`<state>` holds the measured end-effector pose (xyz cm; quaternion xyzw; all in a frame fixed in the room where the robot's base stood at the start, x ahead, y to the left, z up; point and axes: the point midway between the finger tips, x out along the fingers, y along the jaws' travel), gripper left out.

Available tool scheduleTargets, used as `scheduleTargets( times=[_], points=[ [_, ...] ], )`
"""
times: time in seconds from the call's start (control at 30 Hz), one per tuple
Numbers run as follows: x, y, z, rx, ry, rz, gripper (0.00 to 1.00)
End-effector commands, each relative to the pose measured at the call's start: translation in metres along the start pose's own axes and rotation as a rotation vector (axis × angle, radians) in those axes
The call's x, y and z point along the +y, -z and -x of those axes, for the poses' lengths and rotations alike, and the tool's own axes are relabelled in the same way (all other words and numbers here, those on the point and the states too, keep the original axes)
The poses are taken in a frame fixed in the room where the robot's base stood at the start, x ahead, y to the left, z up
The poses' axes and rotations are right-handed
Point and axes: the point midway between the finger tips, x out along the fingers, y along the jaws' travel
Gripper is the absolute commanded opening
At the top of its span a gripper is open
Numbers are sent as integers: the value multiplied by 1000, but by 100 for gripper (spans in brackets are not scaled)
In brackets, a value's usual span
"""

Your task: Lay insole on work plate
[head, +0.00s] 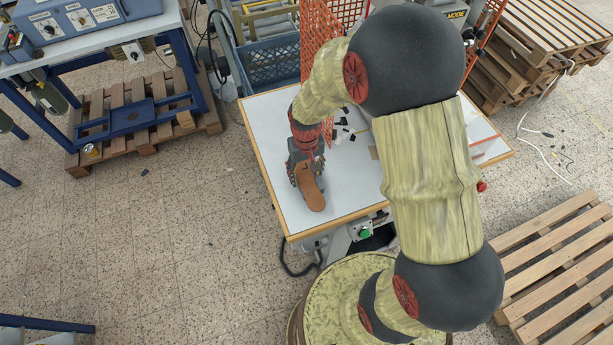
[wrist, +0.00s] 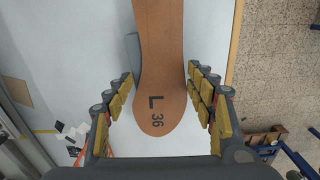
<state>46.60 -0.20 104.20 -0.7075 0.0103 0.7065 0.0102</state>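The brown insole (head: 312,190) is over the white tabletop in the head view. Its rounded end is marked "L 36" in the wrist view (wrist: 160,65). My gripper (head: 304,170) is above it with a finger on each side. In the wrist view my gripper (wrist: 160,75) has its fingers spread, with a narrow gap showing on both sides of the insole. A grey-blue piece (wrist: 132,48) shows at the insole's left edge, partly hidden by it. I cannot make out the work plate in either view.
The white table (head: 275,150) has a wooden edge. Small black and white pieces (head: 343,132) lie farther back, near an orange mesh panel (head: 315,45). A blue crate (head: 272,65) stands behind the table. My arm hides the table's right part.

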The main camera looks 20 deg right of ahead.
Motion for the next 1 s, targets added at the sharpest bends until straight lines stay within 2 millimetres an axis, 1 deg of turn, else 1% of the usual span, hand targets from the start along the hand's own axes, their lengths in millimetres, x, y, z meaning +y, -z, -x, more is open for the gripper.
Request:
scheduleTargets(
  times=[0.03,0.33,0.53,0.63,0.77,0.9,0.97,1.0],
  points=[
    [0,-1,-1,-1,1,0,47],
    [-1,-1,-2,-3,1,-1,30],
    [-1,-2,-2,-4,1,-1,29],
    [-1,-2,2,-5,1,-1,29],
    [-1,0,14,-1,1,0,29],
    [0,-1,40,2,1,-1,29],
    [6,-11,51,2,1,-2,29],
    [9,-18,59,3,1,-3,29]
  ],
)
